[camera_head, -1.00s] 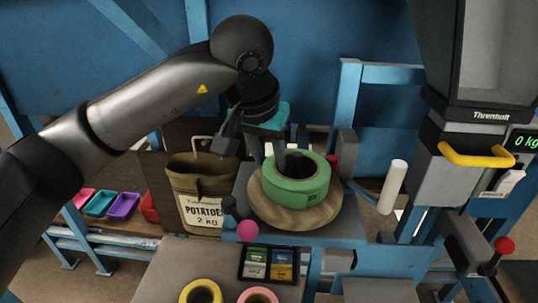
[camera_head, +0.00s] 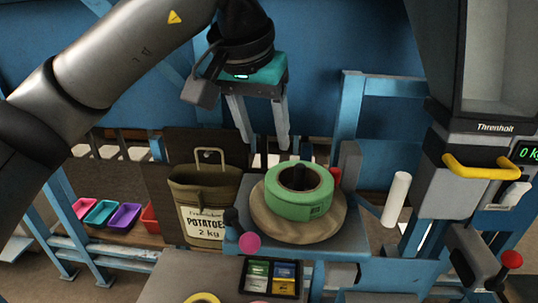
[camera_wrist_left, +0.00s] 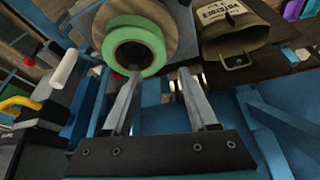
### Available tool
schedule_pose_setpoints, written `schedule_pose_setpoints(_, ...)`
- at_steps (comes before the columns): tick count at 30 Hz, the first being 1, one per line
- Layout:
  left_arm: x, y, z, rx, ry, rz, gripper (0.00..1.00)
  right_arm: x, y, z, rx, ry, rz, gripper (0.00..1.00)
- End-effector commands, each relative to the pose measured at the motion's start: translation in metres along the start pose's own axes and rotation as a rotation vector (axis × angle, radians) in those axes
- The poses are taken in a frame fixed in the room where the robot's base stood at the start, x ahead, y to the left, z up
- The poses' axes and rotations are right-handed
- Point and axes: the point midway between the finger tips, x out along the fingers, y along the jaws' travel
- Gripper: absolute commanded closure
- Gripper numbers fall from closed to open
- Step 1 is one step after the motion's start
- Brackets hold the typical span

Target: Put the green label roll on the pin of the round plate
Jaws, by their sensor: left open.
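The green label roll (camera_head: 297,210) lies flat on the round wooden plate (camera_head: 268,226), a little off the plate's middle towards the back. A dark pin (camera_head: 298,173) shows inside the roll's hole, so the roll appears to sit around it; its lower part is hidden. In the left wrist view the roll (camera_wrist_left: 109,40) also lies against the plate (camera_wrist_left: 172,15). My left gripper (camera_head: 262,143) is open and empty, above and behind the roll, with fingers pointing down and clear of it. Its fingers (camera_wrist_left: 160,75) stand apart in the wrist view. My right gripper is not in view.
A potato sack (camera_head: 205,210) stands left of the plate. A white roll (camera_head: 396,199) and a machine with a yellow handle (camera_head: 478,168) stand right. A pink knob (camera_head: 250,243) and a label box (camera_head: 270,276) are in front. Free room lies above the plate.

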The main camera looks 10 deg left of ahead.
Motion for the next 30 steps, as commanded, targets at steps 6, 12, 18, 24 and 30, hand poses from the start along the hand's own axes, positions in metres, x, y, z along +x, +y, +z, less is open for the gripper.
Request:
schedule_pose_setpoints(6, -0.026, 0.000, 0.000, -0.002, 0.000, 0.000, 0.41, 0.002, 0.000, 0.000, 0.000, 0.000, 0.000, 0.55)
schedule_pose_setpoints(12, -0.030, 0.000, 0.000, -0.001, -0.002, 0.001, 0.41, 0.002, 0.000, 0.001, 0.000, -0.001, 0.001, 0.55)
schedule_pose_setpoints(18, -0.030, 0.000, 0.000, 0.000, -0.001, 0.001, 0.41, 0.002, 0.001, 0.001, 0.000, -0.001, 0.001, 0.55)
schedule_pose_setpoints(24, -0.030, 0.000, 0.000, 0.000, -0.001, 0.001, 0.41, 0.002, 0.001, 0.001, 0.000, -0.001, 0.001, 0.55)
schedule_pose_setpoints(30, -0.030, 0.000, 0.000, 0.000, -0.001, 0.001, 0.41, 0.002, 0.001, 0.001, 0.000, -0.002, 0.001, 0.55)
